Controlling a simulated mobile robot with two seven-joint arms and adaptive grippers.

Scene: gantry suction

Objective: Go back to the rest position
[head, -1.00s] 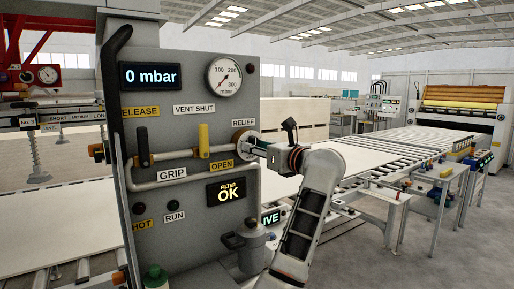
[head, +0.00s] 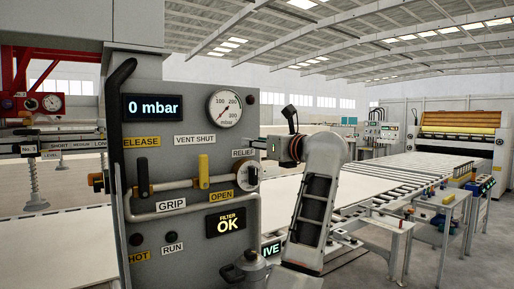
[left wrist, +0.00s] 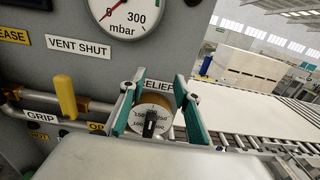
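My left gripper (head: 272,147) is the only one in the head view; its arm rises from the bottom centre. It is at the right edge of the grey control panel (head: 180,98), above and right of the round RELIEF knob (head: 248,173). In the left wrist view my left gripper (left wrist: 160,82) is open, its two teal-padded fingers spread with nothing held between them. The RELIEF knob (left wrist: 152,118) shows between the fingers and looks apart from them. My right gripper is in neither view.
The panel carries a yellow handle (head: 203,171), a black handle (head: 142,178), a pressure gauge (head: 224,108) and a display (head: 152,107) reading 0 mbar. A roller conveyor (head: 400,180) runs behind on the right. Open air lies above and right of my arm.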

